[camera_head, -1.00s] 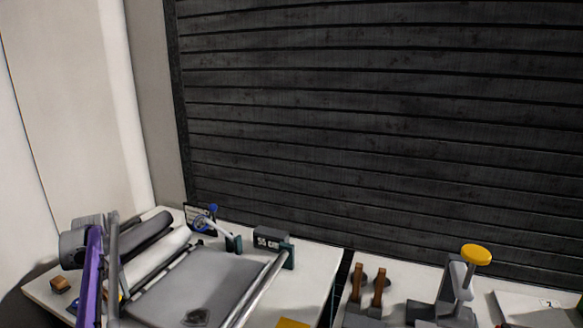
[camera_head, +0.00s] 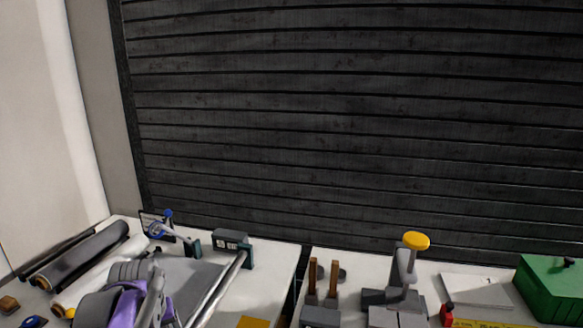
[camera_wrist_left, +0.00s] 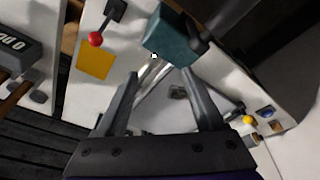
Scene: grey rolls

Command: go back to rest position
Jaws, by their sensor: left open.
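My left arm, purple and grey, rises at the bottom left of the head view, in front of the flat grey machine bed (camera_head: 190,278). In the left wrist view my left gripper (camera_wrist_left: 160,74) has its two dark fingers spread apart, with nothing held between them. A dark grey roll (camera_head: 88,255) and a paler roll (camera_head: 92,283) lie at the left of the table in the head view. My arm hides part of the bed. My right gripper is in neither view.
A digital display box (camera_head: 230,238) stands behind the bed. Two brown handles (camera_head: 322,278), a yellow-topped grey device (camera_head: 404,262) and a green box (camera_head: 550,288) stand farther right. A dark slatted wall (camera_head: 350,120) rises behind. A gap (camera_head: 300,275) separates the two tables.

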